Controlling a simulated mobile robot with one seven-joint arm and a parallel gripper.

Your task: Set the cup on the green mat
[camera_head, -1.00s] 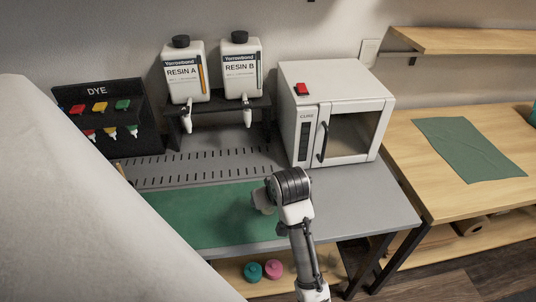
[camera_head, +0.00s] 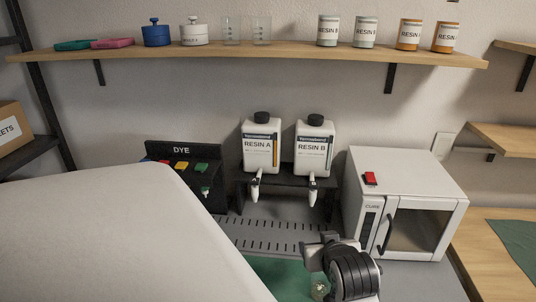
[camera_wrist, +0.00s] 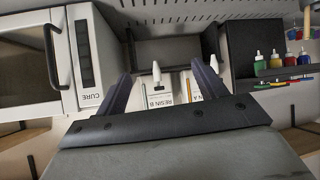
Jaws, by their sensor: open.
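Two clear graduated cups, a left one (camera_head: 231,31) and a right one (camera_head: 262,31), stand upright side by side on the wall shelf in the head view. The green mat (camera_head: 278,274) lies on the grey bench, partly hidden by a large pale shape in front and by my wrist. My gripper sits low over the bench, near the mat's right side; its fingers are not clear in the head view. In the wrist view my gripper (camera_wrist: 165,80) is open with nothing between its fingers, facing the resin bottles' stand. No cup shows in the wrist view.
The shelf (camera_head: 290,58) also holds coloured lids, blue and white pots and several resin cans. Resin A (camera_head: 261,147) and Resin B (camera_head: 314,149) bottles stand on a dark stand. A CURE oven (camera_head: 410,200) is at right, a DYE rack (camera_head: 180,152) at left. A green cloth (camera_head: 516,246) lies far right.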

